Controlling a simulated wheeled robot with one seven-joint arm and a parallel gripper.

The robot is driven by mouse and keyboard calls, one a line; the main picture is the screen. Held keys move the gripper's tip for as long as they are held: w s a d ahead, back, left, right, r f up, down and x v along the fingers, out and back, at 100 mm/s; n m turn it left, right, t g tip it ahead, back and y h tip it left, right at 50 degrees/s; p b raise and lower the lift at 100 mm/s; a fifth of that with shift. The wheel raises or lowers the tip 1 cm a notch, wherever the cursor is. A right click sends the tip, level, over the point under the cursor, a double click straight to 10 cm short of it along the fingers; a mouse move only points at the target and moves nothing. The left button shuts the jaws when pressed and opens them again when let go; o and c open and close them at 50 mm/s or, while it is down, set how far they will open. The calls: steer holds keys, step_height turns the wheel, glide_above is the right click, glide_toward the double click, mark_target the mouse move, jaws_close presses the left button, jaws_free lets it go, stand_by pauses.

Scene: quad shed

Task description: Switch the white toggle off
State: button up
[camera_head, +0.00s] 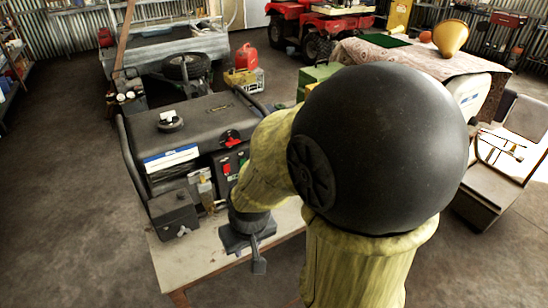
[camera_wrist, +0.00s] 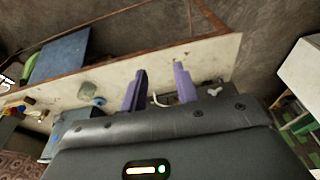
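I cannot pick out the white toggle with certainty in either view. In the head view, a black generator (camera_head: 205,112) stands on a pale table (camera_head: 185,262), with red switches (camera_head: 227,168) on its front panel. My gripper (camera_head: 259,264) hangs over the table's front edge, in front of and right of the generator; my arm covers the panel's right part. In the wrist view my gripper (camera_wrist: 158,82) has its two purple fingers apart, with no object held. A small white curved piece (camera_wrist: 160,100) shows behind the fingers; I cannot tell what it is.
A dark grey box (camera_head: 173,212) sits at the table's left front, beside the generator. The concrete floor (camera_head: 65,190) at the left is clear.

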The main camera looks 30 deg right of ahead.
steer(key=w+d+r+t+p, duration=0.1)
steer(key=w+d+r+t, duration=0.2)
steer(key=d, duration=0.6)
steer(key=w+d+r+t+p, duration=0.1)
steer(key=w+d+r+t, duration=0.2)
steer(key=w+d+t, duration=0.4)
steer(key=shift+w+d+t+p, duration=0.3)
steer(key=shift+d+t, duration=0.2)
steer(key=shift+d, duration=0.75)
steer(key=shift+w+r+p, duration=0.15)
steer(key=shift+p, duration=0.35)
steer(key=p+x, duration=0.2)
steer(key=x, duration=0.3)
steer(key=p+x, duration=0.3)
steer(key=x, duration=0.3)
steer(key=p+x, duration=0.3)
steer(key=x, duration=0.3)
steer(key=shift+a+f, duration=0.25)
steer(key=shift+a, duration=0.05)
